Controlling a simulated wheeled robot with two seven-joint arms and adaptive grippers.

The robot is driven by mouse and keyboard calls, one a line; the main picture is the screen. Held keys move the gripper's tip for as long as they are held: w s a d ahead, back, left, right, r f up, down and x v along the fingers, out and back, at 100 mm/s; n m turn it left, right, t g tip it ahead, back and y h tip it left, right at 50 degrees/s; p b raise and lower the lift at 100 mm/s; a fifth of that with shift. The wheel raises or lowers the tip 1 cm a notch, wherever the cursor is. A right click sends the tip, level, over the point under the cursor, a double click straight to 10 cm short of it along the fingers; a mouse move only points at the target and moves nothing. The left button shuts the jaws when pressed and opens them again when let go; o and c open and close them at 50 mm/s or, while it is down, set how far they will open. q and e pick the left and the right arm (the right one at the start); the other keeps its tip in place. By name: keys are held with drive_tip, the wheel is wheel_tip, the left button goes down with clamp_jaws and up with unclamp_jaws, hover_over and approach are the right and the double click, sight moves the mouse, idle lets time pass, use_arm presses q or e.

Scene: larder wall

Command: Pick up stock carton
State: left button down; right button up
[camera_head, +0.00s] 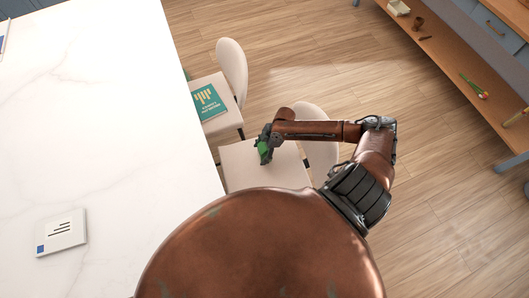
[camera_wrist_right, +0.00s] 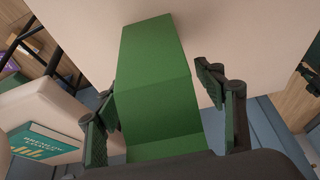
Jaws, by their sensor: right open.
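The stock carton appears to be the green box (camera_wrist_right: 155,60) in the right wrist view, over a cream chair seat (camera_head: 280,172). In the head view only a small patch of green (camera_head: 263,149) shows at my right gripper, which hides most of it. My right gripper (camera_head: 264,153) is open, with one finger on each side of the green box in the wrist view (camera_wrist_right: 158,98). A gap shows at the right finger; contact at the left finger is unclear. My left gripper is not in view.
A teal book (camera_head: 208,102) lies on a neighbouring chair seat. A wooden shelf unit (camera_head: 455,65) with small items stands at upper right. Wooden floor between is clear.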

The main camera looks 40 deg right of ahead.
drive_tip(key=shift+a+f, duration=0.15)
drive_tip(key=shift+f, duration=0.15)
drive_tip(key=shift+c, duration=0.2)
drive_tip(key=c, duration=1.4)
drive_tip(key=shift+c, duration=0.8)
drive_tip(key=shift+r, duration=0.1)
